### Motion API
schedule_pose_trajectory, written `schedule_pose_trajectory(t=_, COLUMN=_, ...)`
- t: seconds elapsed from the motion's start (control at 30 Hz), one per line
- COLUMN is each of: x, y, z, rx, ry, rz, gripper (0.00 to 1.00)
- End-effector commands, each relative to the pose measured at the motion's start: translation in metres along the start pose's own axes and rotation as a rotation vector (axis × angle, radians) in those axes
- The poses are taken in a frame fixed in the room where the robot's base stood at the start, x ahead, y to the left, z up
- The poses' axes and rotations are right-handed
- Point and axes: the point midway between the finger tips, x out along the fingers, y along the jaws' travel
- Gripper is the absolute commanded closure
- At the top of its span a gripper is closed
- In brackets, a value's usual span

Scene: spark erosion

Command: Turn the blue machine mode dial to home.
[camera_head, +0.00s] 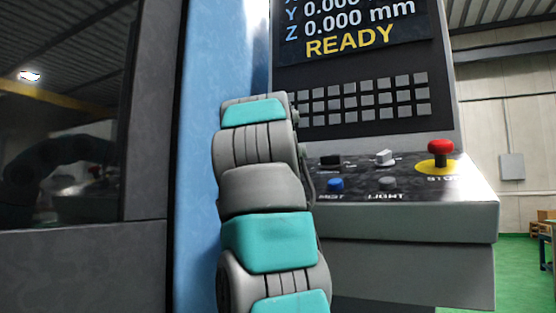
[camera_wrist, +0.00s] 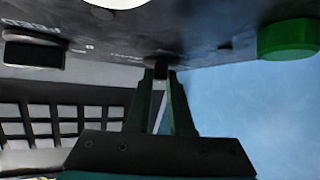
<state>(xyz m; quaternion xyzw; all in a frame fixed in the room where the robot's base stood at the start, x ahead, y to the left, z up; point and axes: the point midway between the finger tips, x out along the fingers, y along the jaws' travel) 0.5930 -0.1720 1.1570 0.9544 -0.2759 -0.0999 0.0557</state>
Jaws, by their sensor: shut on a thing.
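In the wrist view my gripper (camera_wrist: 160,78) has its two dark fingers closed around a small dark dial (camera_wrist: 158,62) on the grey control panel (camera_wrist: 205,52). Most of the dial is hidden between the fingertips, so its pointer and setting cannot be read. Lettering beside it is too blurred to read. In the head view my arm covers the gripper and the dial. The blue machine body (camera_head: 200,120) stands left of the control console (camera_head: 440,205).
A green button (camera_wrist: 287,39) sits right of the dial and a black knob (camera_wrist: 34,54) left of it. The head view shows a red stop button (camera_head: 440,148), a white switch (camera_head: 384,157), a blue button (camera_head: 335,184) and the screen reading READY (camera_head: 350,40).

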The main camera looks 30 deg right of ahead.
Motion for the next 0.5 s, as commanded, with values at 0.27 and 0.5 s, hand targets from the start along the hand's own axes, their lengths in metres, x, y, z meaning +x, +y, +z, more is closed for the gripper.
schedule_pose_trajectory(t=0.27, x=-0.0002, y=0.0000, z=-0.0005, rx=0.000, ry=0.001, rz=0.000, gripper=0.71)
schedule_pose_trajectory(t=0.5, x=-0.0001, y=-0.0001, z=-0.0003, rx=0.000, ry=0.001, rz=0.000, gripper=0.50)
